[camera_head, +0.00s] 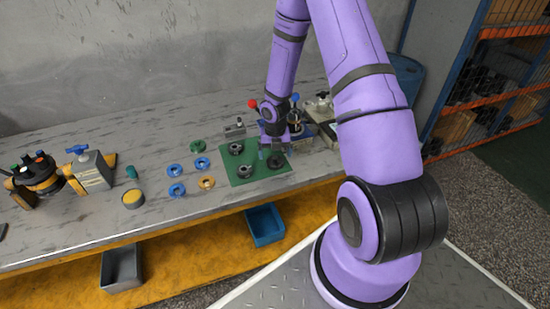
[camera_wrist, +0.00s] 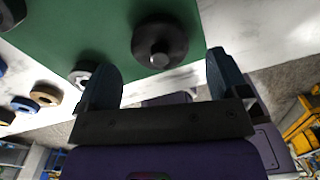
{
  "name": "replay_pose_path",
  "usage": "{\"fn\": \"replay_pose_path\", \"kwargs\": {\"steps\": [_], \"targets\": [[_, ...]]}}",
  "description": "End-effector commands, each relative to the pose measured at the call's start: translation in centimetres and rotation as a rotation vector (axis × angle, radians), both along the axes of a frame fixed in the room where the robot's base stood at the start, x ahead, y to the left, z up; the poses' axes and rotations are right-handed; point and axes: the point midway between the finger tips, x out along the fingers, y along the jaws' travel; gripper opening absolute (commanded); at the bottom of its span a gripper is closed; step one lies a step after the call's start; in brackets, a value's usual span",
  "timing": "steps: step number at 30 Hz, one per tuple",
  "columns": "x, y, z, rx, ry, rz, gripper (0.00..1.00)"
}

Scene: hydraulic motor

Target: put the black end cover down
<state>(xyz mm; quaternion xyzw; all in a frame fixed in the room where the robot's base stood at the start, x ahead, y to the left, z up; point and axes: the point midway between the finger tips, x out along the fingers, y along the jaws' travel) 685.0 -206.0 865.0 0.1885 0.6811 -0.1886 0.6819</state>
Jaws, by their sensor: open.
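The black end cover (camera_head: 276,162), a dark round disc, lies on the right part of the green mat (camera_head: 258,181). In the wrist view the black end cover (camera_wrist: 175,42) shows a grey hub at its middle and rests on the green mat (camera_wrist: 85,30). My gripper (camera_head: 274,146) is just above and behind the cover in the head view. In the wrist view my gripper (camera_wrist: 163,68) has its two fingers wide apart with nothing between them. The cover lies beyond the fingertips, apparently clear of them.
Two dark parts with metal centres, one at the back (camera_head: 236,148) and one at the front (camera_head: 245,170), share the mat. Blue rings (camera_head: 177,190) and an orange ring (camera_head: 206,182) lie left of it. A vise-like device (camera_head: 90,170) stands farther left. Equipment (camera_head: 322,112) crowds the right.

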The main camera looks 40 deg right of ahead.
Motion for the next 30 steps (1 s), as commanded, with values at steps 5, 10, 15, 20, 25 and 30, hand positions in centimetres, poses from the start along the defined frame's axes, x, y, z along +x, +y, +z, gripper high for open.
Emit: {"fn": "replay_pose_path", "kwargs": {"steps": [5, 10, 15, 20, 25, 30], "targets": [[0.0, -0.1, 3.6, -0.001, -0.003, -0.001, 0.93], [0.0, -0.1, 6.5, 0.000, -0.002, -0.001, 0.93], [0.0, -0.1, 8.3, -0.001, -0.001, -0.001, 0.93], [0.0, 0.1, 9.5, -0.008, -0.002, -0.022, 0.93], [-0.3, 0.5, 13.6, -0.058, -0.028, -0.190, 0.93], [-1.3, 1.6, 19.6, -0.108, -0.087, -0.478, 0.93]]}}
